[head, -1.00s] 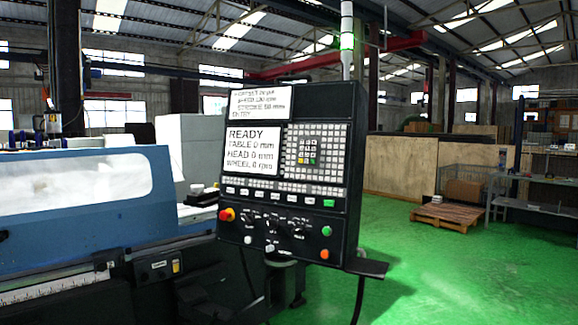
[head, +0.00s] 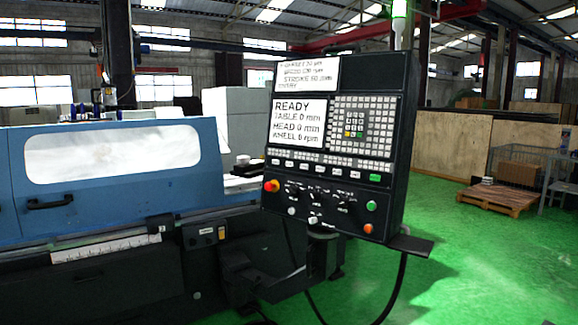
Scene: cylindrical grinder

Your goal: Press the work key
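The black control panel (head: 390,215) of the grinder stands at centre right in the head view, slightly turned. Its main screen (head: 297,122) reads READY, TABLE 0 mm, HEAD 0 mm, WHEEL 0 rpm. A smaller screen (head: 308,75) above has text with a stroke and a speed line. A keypad (head: 355,124) of white keys with a few coloured ones sits right of the screens. A row of keys (head: 317,169) below ends in a green key (head: 375,177). Key labels are too small to read, so I cannot tell which is the work key. Neither gripper is in view.
The blue grinder housing (head: 100,215) with a window fills the left. A red knob (head: 271,185), a green button (head: 371,206) and an orange button (head: 368,228) sit low on the panel. A small shelf (head: 412,243) juts out at its right. Green floor (head: 470,270) is free at right.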

